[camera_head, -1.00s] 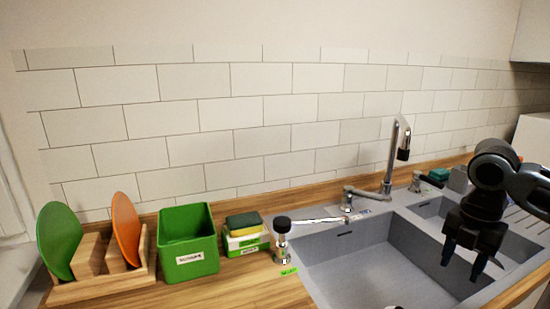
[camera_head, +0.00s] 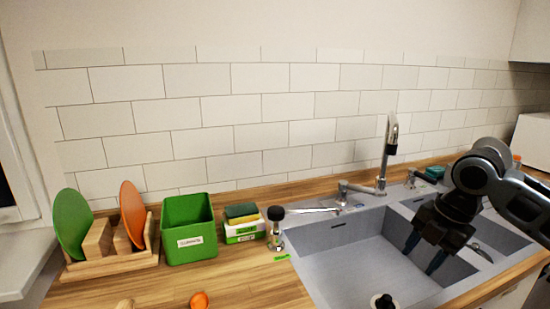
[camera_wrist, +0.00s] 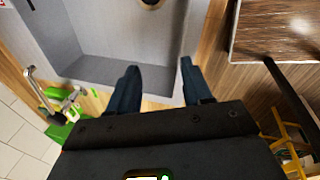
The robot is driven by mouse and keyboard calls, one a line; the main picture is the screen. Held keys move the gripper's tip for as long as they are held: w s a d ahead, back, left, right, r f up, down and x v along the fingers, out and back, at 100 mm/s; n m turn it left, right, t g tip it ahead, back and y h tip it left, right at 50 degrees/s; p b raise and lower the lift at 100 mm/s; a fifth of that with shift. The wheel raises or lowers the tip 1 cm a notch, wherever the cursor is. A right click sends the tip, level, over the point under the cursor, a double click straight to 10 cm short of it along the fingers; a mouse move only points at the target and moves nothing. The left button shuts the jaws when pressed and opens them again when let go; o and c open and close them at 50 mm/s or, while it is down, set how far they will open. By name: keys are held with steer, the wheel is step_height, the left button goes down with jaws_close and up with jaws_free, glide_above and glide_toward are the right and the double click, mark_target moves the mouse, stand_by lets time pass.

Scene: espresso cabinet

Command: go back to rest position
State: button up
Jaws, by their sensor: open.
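My gripper (camera_head: 422,258) is open and empty. In the head view it hangs on the right, fingers pointing down, over the grey sink (camera_head: 335,262). My black arm reaches in from the right edge. In the wrist view the two dark fingers of my gripper (camera_wrist: 158,78) are spread apart with nothing between them. The sink (camera_wrist: 90,66) lies beyond them there.
A chrome faucet (camera_head: 388,150) stands behind the sink. On the wooden counter (camera_head: 180,288) to the left are a green bin (camera_head: 190,230), a sponge (camera_head: 241,211) on a small box, and a wooden rack (camera_head: 98,245) holding a green and an orange plate.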

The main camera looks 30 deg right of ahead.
steer(key=w+a+r+m+t+y, duration=0.4)
steer(key=w+a+t, duration=0.3)
steer(key=w+a, duration=1)
steer(key=a+r+m+t, duration=0.4)
steer(key=a+m+t, duration=0.25)
steer(key=a, duration=0.85)
steer(key=s+a+f+m+h, duration=0.25)
steer(key=s+f+m, duration=0.3)
steer(key=s, duration=0.55)
steer(key=s+a+f+m+h, duration=0.25)
steer(key=s+f+m, duration=0.3)
steer(key=s, duration=0.45)
steer(key=s+d+n+g, duration=0.1)
steer(key=s+d+n, duration=0.15)
steer(key=s, duration=0.75)
steer(key=s+d+n, duration=0.1)
steer(key=s+d, duration=0.3)
steer(key=s, duration=0.6)
step_height(320, 180, down, 9)
steer(key=b, duration=1)
steer(key=shift+f, duration=0.2)
